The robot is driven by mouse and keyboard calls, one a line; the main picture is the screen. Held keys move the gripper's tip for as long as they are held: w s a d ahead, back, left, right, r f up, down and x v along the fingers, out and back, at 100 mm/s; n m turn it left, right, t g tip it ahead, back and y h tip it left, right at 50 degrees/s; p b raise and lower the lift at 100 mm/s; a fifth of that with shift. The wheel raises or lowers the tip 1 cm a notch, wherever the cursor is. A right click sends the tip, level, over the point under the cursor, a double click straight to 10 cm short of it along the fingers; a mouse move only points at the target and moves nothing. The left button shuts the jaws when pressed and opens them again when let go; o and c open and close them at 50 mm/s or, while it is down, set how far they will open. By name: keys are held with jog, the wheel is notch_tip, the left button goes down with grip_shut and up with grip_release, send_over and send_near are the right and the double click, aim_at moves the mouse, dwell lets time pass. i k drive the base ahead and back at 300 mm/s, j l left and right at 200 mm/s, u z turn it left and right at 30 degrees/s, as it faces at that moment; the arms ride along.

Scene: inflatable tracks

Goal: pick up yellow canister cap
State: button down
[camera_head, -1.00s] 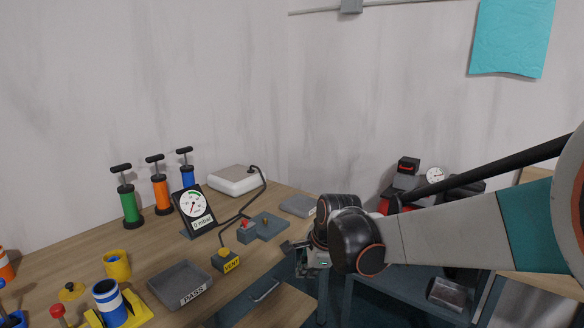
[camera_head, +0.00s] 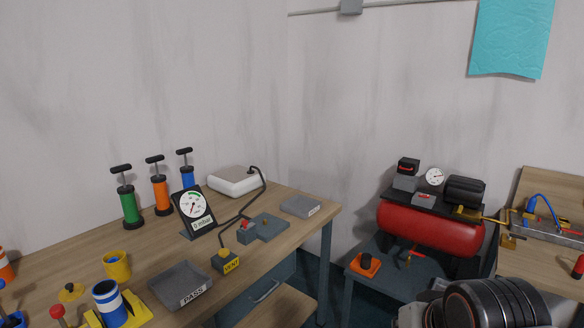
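A yellow cap with a knob on top (camera_head: 70,291) lies on the wooden workbench (camera_head: 50,268) at the lower left. A yellow canister (camera_head: 117,264), open at the top, stands to its right and slightly behind. A blue and white canister (camera_head: 108,303) stands on a yellow base (camera_head: 136,311) in front. Part of my arm, black and grey, shows at the bottom right edge, far from the cap. My gripper's fingers are out of view, so I see nothing of their state.
A grey PASS tray (camera_head: 163,294), a VENT button box (camera_head: 226,261) and a gauge (camera_head: 195,211) stand right of the canisters. A red-topped knob (camera_head: 58,312) is near the cap. A red compressor (camera_head: 425,226) stands on a separate table at right.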

aim_at(72, 292)
jog(key=u, duration=1.5)
